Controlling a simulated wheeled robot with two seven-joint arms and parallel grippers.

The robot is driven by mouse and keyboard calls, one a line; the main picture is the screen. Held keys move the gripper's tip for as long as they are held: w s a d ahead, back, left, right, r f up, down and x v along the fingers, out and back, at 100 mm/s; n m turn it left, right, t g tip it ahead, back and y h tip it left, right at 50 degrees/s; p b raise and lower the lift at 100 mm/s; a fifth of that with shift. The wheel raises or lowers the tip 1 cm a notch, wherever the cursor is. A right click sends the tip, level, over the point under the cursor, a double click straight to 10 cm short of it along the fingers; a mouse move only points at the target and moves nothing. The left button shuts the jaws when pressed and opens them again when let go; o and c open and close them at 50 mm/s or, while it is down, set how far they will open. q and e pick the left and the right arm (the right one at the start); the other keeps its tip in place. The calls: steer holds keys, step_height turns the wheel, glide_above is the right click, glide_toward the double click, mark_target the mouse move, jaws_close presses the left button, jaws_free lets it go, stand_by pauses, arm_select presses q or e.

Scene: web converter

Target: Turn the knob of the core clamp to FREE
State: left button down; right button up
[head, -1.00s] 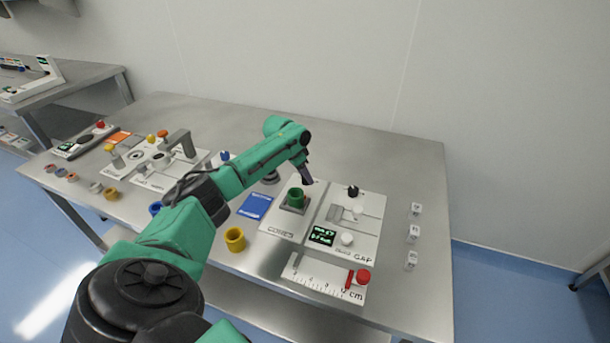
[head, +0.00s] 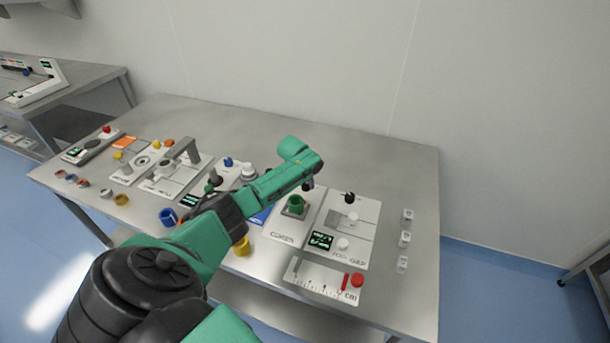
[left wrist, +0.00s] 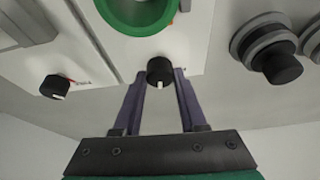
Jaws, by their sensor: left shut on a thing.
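The core clamp is a white panel marked CORES (head: 283,236) with a green ring-shaped core (head: 297,204) standing on it. The core also shows in the left wrist view (left wrist: 138,28), at the top. The clamp's black knob (left wrist: 160,71) is at the panel's far edge, with its white pointer line towards my gripper. My left gripper (left wrist: 160,78) has its two fingers on either side of the knob and is shut on it. In the head view the left gripper (head: 308,186) is just behind the core, and my arm hides the knob. My right gripper is not in view.
A white ruler plate (head: 318,285) with a red knob is at the front. A yellow ring (head: 241,247) is near the front edge. The table behind the panels is bare.

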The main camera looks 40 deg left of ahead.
arm_select(q)
steer(key=n+y+p, duration=0.1)
steer(key=n, duration=0.2)
steer(key=shift+d, duration=0.15)
steer(key=shift+w+n+g+y, duration=0.1)
steer(key=shift+n+g+y, duration=0.25)
steer(key=shift+n, duration=0.55)
steer(key=shift+f+n+g+y+b, duration=0.15)
steer(key=shift+n+g+y+b, duration=0.15)
steer(key=shift+n+b, duration=0.65)
steer(key=shift+w+n+g+y+b, duration=0.1)
steer(key=shift+n+g+y+b, duration=0.35)
steer(key=shift+n, duration=1.1)
steer(key=shift+r, duration=0.2)
steer(key=shift+c, duration=2.3)
jaws_free()
steer(key=shift+d+r, duration=0.1)
